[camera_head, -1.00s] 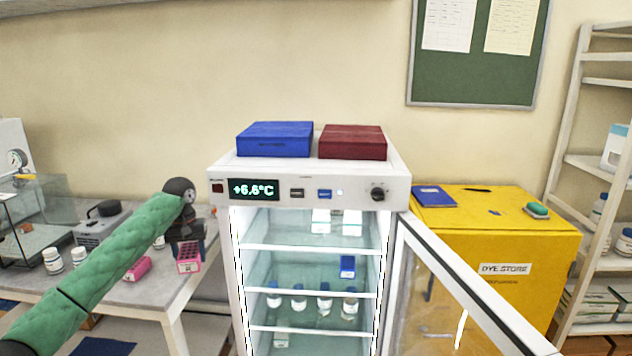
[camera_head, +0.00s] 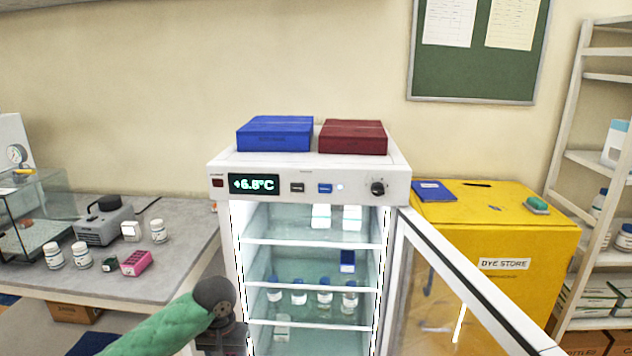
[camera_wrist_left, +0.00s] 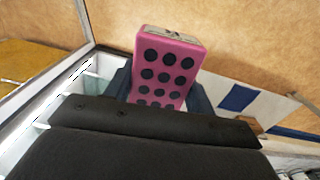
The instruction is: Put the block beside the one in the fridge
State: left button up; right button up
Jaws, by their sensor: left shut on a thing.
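My left gripper (camera_wrist_left: 160,96) is shut on a pink block (camera_wrist_left: 166,72) with rows of dark round holes, as the left wrist view shows. In the head view the left gripper (camera_head: 222,336) is low, by the front left edge of the open fridge (camera_head: 305,168); the held block is hidden there. A blue block (camera_head: 347,262) stands on the fridge's middle shelf, toward the right. My right gripper is out of view.
The fridge door (camera_head: 465,290) stands open to the right, before a yellow cabinet (camera_head: 500,240). Several small bottles (camera_head: 324,289) line the shelf below the blue block. Another pink block (camera_head: 136,263) lies on the bench (camera_head: 185,245) at left.

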pick_arm(q)
jog(key=shift+s+f, duration=0.7)
jog(key=shift+f, duration=0.3)
